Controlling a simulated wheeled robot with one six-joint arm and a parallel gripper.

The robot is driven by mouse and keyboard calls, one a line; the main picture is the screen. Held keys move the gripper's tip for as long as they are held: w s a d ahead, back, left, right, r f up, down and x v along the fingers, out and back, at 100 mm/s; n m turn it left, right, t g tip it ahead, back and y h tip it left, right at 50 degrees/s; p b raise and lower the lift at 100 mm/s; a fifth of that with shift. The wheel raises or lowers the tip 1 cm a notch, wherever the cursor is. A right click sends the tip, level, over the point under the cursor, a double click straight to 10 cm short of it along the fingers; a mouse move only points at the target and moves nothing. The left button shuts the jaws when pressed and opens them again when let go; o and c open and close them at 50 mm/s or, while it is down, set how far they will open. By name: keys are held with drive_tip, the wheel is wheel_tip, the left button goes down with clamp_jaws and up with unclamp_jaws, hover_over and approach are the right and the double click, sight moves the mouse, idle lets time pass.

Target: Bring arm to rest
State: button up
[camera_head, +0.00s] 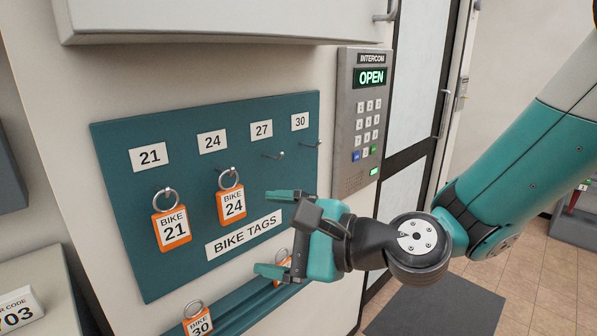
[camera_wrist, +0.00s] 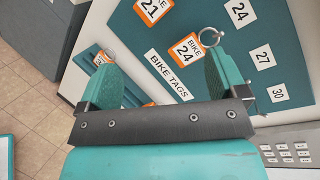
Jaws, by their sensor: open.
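My gripper (camera_head: 268,233) is open and empty, in front of the lower part of the teal bike tag board (camera_head: 130,235). In the wrist view its two fingers (camera_wrist: 165,80) stand wide apart, with the board behind them. The arm comes in from the upper right. The orange BIKE 21 tag (camera_head: 171,222) and BIKE 24 tag (camera_head: 231,203) hang by rings on their hooks. The hooks under labels 27 and 30 are bare. The BIKE 30 tag (camera_head: 198,322) is at the ledge below. Another orange tag (camera_head: 283,268) there is partly hidden behind my gripper.
An intercom panel (camera_head: 350,165) reading OPEN is on the wall right of the board. A door (camera_head: 428,70) with glass panes is beyond it. A pale cabinet (camera_head: 220,15) juts out above. A white code card (camera_head: 18,310) stands at lower left. A dark mat (camera_head: 440,312) lies on the tiled floor.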

drive_tip(key=s+d+f+n+g+h, duration=0.1)
drive_tip(key=s+d+n+g+h, duration=0.5)
drive_tip(key=s+d+n+h, duration=0.4)
drive_tip(key=s+d+n, duration=0.5)
drive_tip(key=d+n, duration=0.3)
drive_tip(key=n, duration=0.1)
drive_tip(key=shift+f+g+h, duration=0.3)
drive_tip(key=shift+f, duration=0.05)
drive_tip(key=shift+c, duration=0.3)
